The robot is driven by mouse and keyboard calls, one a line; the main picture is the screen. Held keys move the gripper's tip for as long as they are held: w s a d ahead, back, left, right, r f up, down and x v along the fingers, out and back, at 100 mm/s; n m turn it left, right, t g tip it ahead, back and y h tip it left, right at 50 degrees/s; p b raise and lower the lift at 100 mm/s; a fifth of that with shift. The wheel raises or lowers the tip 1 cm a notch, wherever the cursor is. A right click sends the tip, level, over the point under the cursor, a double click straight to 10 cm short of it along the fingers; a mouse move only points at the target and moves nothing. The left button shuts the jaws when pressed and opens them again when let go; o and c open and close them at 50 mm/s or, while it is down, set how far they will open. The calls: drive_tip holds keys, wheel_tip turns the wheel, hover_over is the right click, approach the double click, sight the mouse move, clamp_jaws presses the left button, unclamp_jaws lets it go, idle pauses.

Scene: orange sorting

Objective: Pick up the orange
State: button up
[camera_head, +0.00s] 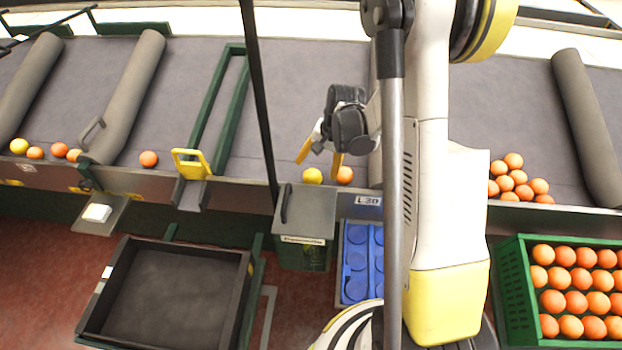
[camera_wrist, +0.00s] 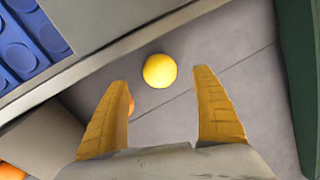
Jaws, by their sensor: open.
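My gripper (camera_head: 319,164) is open and empty above the grey conveyor, with its two yellow fingers pointing down. Just below it, near the belt's front edge, lie a yellow fruit (camera_head: 312,176) and an orange (camera_head: 345,175) to its right. In the wrist view, the yellow fruit (camera_wrist: 160,71) shows in the gap between the fingertips of my gripper (camera_wrist: 163,77), on the belt beyond them. An orange (camera_wrist: 131,105) is mostly hidden behind the left finger there. Another orange (camera_wrist: 11,172) is cut off at the lower left corner.
An orange pile (camera_head: 516,182) lies on the belt at right, above a green crate (camera_head: 513,278) full of oranges. A blue tray (camera_head: 375,235) and an empty black bin (camera_head: 175,297) stand before the belt. A dark vertical pole (camera_head: 259,95) rises left of my gripper.

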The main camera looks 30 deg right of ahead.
sight(315, 173)
drive_tip(key=b+x, duration=0.2)
drive_tip(key=x, duration=0.4)
drive_tip(key=shift+f+b, duration=0.1)
drive_tip(key=shift+b, duration=0.3)
drive_tip(key=c, duration=1.3)
